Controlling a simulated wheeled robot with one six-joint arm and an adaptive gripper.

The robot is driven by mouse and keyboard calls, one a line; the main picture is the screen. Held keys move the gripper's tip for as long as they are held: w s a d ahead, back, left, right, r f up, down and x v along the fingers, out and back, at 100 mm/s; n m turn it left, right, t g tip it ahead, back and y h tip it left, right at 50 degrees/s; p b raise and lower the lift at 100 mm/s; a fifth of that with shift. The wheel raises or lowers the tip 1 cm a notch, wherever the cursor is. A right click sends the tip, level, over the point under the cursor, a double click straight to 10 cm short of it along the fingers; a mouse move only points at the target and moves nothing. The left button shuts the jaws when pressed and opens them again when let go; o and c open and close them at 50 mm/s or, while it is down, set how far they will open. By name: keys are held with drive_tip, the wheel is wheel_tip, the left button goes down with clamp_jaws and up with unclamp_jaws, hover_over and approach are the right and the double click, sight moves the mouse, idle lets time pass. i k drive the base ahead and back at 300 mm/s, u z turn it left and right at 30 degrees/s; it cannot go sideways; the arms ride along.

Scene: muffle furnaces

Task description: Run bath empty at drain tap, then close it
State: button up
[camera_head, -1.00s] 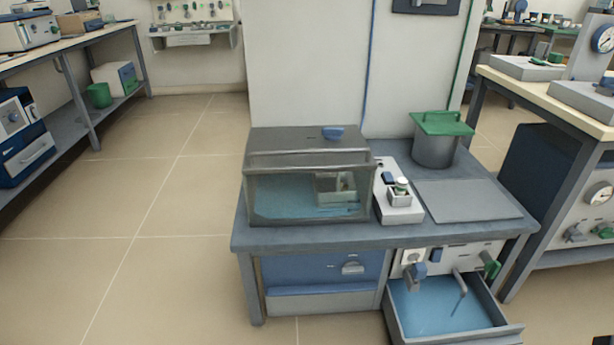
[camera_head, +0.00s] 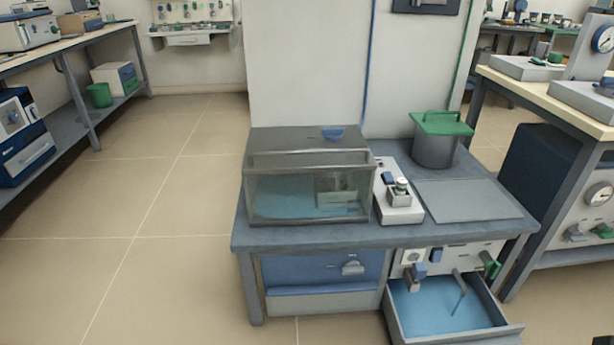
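The bath (camera_head: 268,210) is a clear-walled tank with a grey lid and a blue handle on top, standing on the left of the grey bench. Blue water shows in its lower part, and a small tray-like thing shows dimly inside at the right. Under the bench's right side, a tap with a blue lever (camera_head: 420,270) sits on a white panel; I take it for the drain tap, but cannot read its exact setting. A second tap has a green lever (camera_head: 490,264). A grey spout reaches over an open basin (camera_head: 506,315) holding blue water.
A white control box (camera_head: 398,208), a grey pot with green lid (camera_head: 436,150) and a flat grey plate (camera_head: 468,200) share the bench. A blue-fronted cabinet (camera_head: 325,270) is below. Floor is open at left; another bench (camera_head: 560,105) stands right.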

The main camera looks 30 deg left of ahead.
sight(492, 267)
drive_tip(key=u, duration=1.8)
drive_tip(key=i, duration=0.9)
drive_tip(key=z, duration=2.95)
